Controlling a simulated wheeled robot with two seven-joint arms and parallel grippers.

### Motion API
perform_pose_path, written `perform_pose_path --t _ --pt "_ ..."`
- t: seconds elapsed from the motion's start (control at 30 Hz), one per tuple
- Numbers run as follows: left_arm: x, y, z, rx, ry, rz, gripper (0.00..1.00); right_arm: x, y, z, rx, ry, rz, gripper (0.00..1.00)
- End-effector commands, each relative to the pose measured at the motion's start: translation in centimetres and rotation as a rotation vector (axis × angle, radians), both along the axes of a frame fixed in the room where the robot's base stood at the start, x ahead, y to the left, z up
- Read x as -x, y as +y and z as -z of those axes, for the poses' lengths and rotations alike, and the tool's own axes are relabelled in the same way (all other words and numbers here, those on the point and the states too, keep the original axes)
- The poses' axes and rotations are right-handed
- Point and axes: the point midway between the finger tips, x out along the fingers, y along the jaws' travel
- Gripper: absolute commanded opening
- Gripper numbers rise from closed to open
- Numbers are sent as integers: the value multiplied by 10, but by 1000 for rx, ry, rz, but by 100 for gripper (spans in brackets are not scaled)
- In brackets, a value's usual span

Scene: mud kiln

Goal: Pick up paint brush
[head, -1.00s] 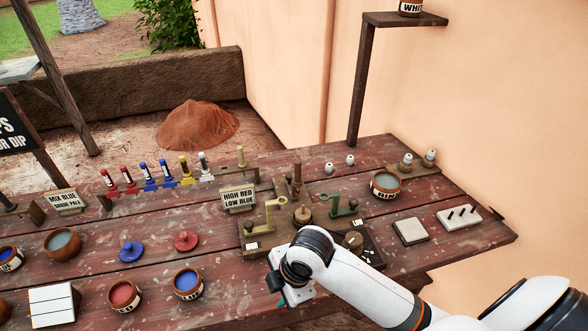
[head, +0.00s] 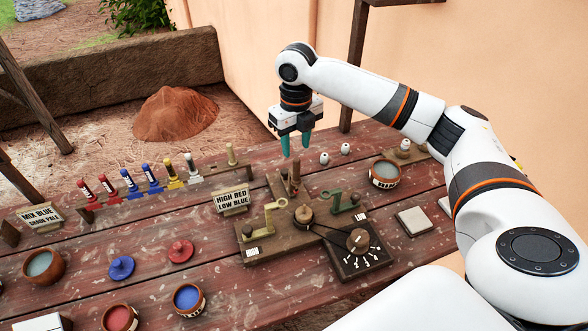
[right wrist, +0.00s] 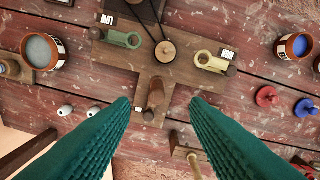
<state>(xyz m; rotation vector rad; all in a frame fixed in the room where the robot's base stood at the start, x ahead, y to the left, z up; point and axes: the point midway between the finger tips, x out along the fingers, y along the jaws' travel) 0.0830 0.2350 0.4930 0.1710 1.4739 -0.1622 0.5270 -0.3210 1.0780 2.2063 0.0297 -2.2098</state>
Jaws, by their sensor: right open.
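My right gripper (head: 295,147) hangs above the back of the table with its teal fingers pointing down, open and empty. In the right wrist view the fingers (right wrist: 160,102) are spread, with an upright wooden post (right wrist: 155,94) of the crank device showing between their tips. A slim tan upright stick (head: 231,154) stands at the right end of the long rack (head: 140,191). It looks like a brush handle, but its bristles are not visible. It also shows in the right wrist view (right wrist: 194,163), near the right finger. My left gripper is out of view.
The crank device (head: 300,222) stands below and in front of the gripper. The rack holds several red, blue, yellow and white items. A sign (head: 232,200), two small white knobs (head: 345,149) and a pot (head: 384,172) are near. Lids and paint pots fill the front left.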

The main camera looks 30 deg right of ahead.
Motion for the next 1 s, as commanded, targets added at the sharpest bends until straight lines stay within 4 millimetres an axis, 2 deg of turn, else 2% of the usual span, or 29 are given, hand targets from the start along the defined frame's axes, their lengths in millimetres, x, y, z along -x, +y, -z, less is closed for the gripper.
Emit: perform_pose_path --t 0.2,0.47,0.6,0.7,0.83,1.0 --pt "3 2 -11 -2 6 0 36 1 0 37 1 3 1 42" --pt "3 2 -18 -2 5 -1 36 0 -1 57 0 2 2 42" --pt "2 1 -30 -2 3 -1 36 1 -4 78 1 4 2 42" --pt "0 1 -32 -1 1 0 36 0 -4 93 2 2 2 42" --pt "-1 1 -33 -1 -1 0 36 0 -3 102 1 -1 1 42" --pt "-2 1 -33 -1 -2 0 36 0 -3 103 1 -2 1 42"
